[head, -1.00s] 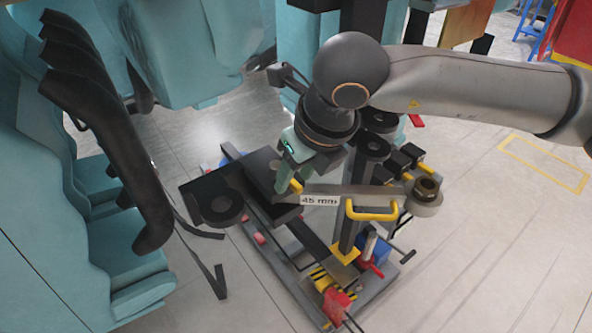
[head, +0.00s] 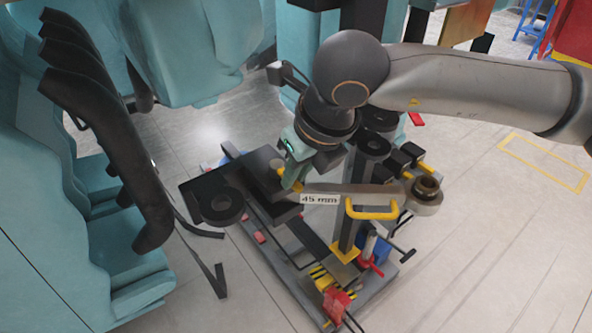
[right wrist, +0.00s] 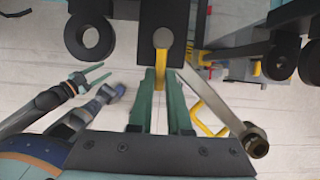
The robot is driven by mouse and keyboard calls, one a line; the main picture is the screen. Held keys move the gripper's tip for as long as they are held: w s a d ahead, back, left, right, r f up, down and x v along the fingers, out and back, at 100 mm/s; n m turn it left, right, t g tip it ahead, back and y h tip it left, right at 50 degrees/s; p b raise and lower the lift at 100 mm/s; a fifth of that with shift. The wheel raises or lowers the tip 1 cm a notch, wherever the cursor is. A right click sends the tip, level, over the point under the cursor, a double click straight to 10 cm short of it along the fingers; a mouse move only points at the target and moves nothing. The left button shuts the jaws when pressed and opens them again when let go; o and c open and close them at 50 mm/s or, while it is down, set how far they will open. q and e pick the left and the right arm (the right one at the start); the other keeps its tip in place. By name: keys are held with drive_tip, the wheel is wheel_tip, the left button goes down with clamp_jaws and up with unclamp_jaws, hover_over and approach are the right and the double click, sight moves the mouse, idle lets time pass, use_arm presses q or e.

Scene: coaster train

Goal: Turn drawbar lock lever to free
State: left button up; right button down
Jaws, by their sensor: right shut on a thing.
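The drawbar lock lever is a short yellow bar (head: 284,170) at the dark coupling block (head: 252,165) in the head view. In the right wrist view the lever (right wrist: 161,58) has a grey round pivot on the block and runs down between my fingers. My right gripper (head: 291,178) is shut on the lever; its green fingers (right wrist: 161,95) stand on both sides of it. Part of the lever is hidden by the fingers. My left gripper (right wrist: 97,74) shows at the left of the right wrist view, with its green fingers apart and empty.
A grey bar labelled 45 mm (head: 350,189) with a brass-coloured nut (head: 426,187) lies close to the right gripper. A yellow handle (head: 371,213) is below it. Teal seats (head: 110,250) stand at left; open floor (head: 490,240) is at right.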

sight(308, 187)
drive_tip(key=shift+d, duration=0.1)
drive_tip(key=w+n+g, duration=0.1)
drive_tip(key=n, duration=0.2)
drive_tip(key=w+d+n+g+y+b, duration=0.1)
drive_tip(key=n, duration=0.2)
drive_tip(key=w+d+n+g+y, duration=0.1)
drive_tip(key=w+n, duration=0.1)
drive_tip(key=n, duration=0.1)
drive_tip(key=shift+r+n+b, duration=0.15)
drive_tip(key=shift+n+b, duration=0.15)
drive_tip(key=shift+b, duration=0.05)
drive_tip(key=shift+w+a+n+g+p, duration=0.1)
drive_tip(key=shift+w+n+g+p, duration=0.4)
drive_tip(key=shift+n, duration=0.6)
drive_tip(key=shift+w+n+g+p, duration=0.4)
drive_tip(key=shift+w+n+p, duration=0.15)
drive_tip(key=shift+n, duration=0.55)
drive_tip(key=c, duration=0.9)
unclamp_jaws()
drive_tip(key=shift+s, duration=0.1)
drive_tip(key=shift+o, duration=0.2)
